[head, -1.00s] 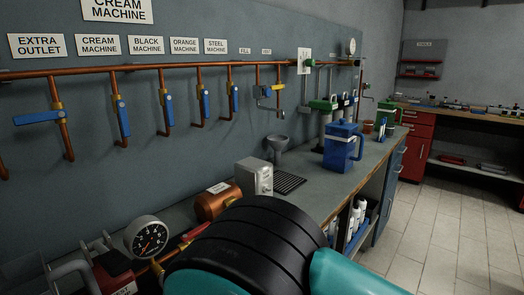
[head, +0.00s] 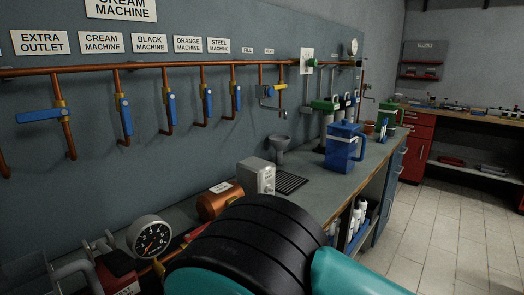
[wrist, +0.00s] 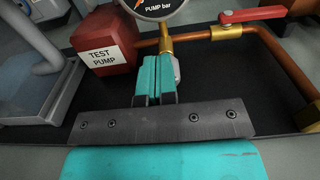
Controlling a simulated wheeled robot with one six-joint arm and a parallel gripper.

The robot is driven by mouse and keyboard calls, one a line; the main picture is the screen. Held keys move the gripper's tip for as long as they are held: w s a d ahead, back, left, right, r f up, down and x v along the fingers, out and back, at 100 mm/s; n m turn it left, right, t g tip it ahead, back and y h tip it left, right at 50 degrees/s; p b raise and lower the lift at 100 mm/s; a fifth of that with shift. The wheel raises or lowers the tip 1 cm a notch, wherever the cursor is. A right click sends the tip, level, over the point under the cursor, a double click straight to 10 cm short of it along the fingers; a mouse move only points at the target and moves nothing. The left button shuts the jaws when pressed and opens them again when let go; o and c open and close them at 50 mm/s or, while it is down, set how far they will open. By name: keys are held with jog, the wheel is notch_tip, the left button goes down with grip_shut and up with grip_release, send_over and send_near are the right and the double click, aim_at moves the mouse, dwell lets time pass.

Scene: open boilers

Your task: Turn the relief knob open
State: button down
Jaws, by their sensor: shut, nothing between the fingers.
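A pale grey rounded piece (wrist: 177,70), which may be the relief knob, shows in the wrist view just right of my fingers and partly hidden by them. No label on it can be read. My gripper (wrist: 155,64) has its teal fingers together, with nothing between them, just below the brass fitting (wrist: 166,45) under the pump gauge (wrist: 157,6). I cannot tell whether the fingers touch the grey piece. In the head view my arm hides the gripper and this piece; the gauge (head: 150,238) shows left of the arm.
A red box marked TEST PUMP (wrist: 104,42) is left of my fingers. A red lever valve (wrist: 252,16) on a copper pipe is at the right. In the head view, a copper tank (head: 219,201) and a grey box (head: 256,175) stand beyond my arm on the bench.

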jog(key=shift+w+d+t+b, duration=0.15)
jog(key=shift+d+t+b, duration=0.2)
jog(key=shift+b, duration=0.75)
jog(key=b+v, duration=0.3)
jog(key=b, duration=0.2)
jog(key=shift+d, duration=0.15)
jog(key=shift+s+d+r+b, duration=0.15)
jog(key=shift+s+d+b, duration=0.3)
jog(key=shift+b, duration=0.25)
jog(key=shift+s+r, duration=0.1)
jog(key=shift+r, duration=0.05)
